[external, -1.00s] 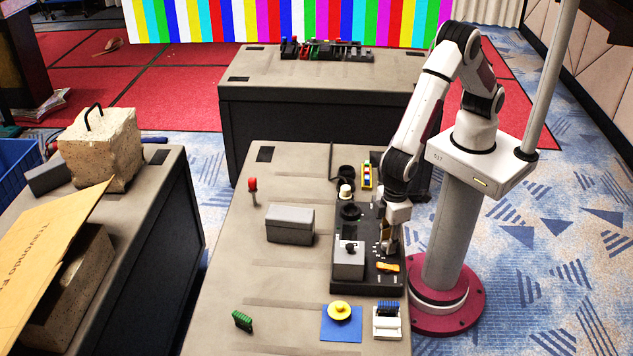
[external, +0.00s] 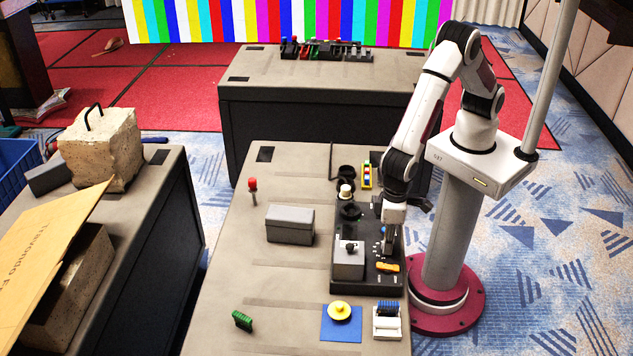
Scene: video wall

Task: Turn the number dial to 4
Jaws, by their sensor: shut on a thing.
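The black control panel (external: 367,283) lies on the near table's right side, in front of my base. My gripper (external: 388,250) points down over the panel's right part. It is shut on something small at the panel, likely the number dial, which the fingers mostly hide. The dial's pointer and its number cannot be read. Small pale and blue marks show just left of the fingers. An orange piece (external: 387,267) sits on the panel just below the fingertips.
A grey box with a black knob (external: 349,261) stands left of my gripper. Black round parts (external: 350,211) and a cream knob (external: 346,190) are farther back. A grey case (external: 290,225), a yellow disc on a blue plate (external: 340,311) and a white holder (external: 387,321) are nearby.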

